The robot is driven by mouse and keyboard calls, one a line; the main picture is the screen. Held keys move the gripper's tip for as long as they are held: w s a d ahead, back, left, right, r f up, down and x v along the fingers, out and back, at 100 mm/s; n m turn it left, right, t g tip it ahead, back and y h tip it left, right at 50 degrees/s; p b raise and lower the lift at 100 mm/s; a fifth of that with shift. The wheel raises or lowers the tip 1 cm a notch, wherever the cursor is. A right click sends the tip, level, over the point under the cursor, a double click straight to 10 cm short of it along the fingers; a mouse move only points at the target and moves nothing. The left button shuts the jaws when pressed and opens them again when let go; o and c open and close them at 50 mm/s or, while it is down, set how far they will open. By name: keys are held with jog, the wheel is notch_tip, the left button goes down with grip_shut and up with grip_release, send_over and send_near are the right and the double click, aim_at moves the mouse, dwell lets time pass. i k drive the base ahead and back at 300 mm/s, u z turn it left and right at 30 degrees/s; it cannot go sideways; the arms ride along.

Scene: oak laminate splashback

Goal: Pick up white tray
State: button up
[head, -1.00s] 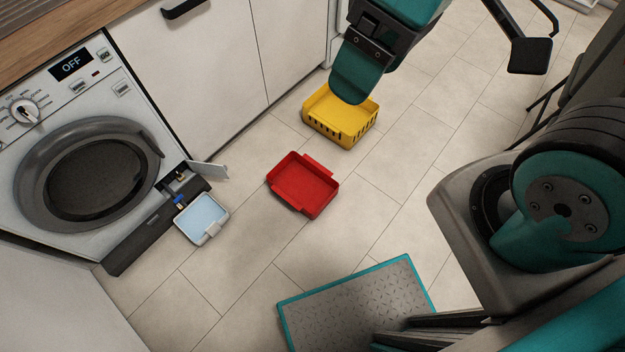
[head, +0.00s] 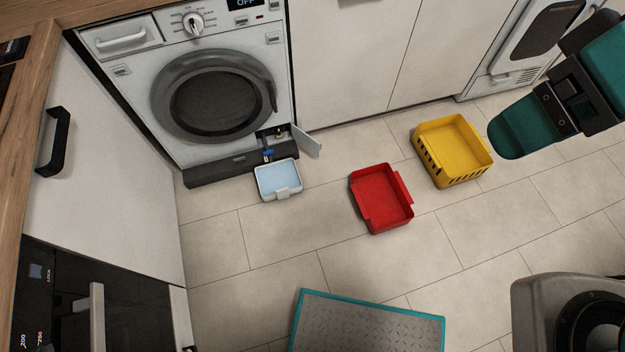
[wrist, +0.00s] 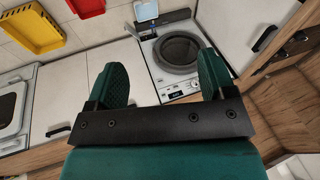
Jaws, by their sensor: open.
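The white tray (head: 279,181) lies on the floor in front of the washing machine, below its small open flap, and holds something light blue, perhaps water. A tab sticks out on its near side. In the wrist view the tray (wrist: 146,12) shows at the top edge, partly cut off. My gripper (wrist: 165,75) is open and empty, its two teal fingers wide apart, well away from the tray. In the head view my gripper (head: 515,135) is at the upper right, beside the yellow basket in the picture.
A red tray (head: 381,198) and a yellow basket (head: 453,150) stand on the floor right of the white tray. The open flap (head: 306,142) is close behind it. A grey mat with teal edges (head: 365,325) lies in front. Tiles between are clear.

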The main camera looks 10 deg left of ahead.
aim_at(279, 180)
jog(key=u, duration=0.55)
jog(key=k, duration=0.65)
jog(key=u, duration=0.4)
jog(key=i, duration=1.05)
jog(key=u, duration=0.55)
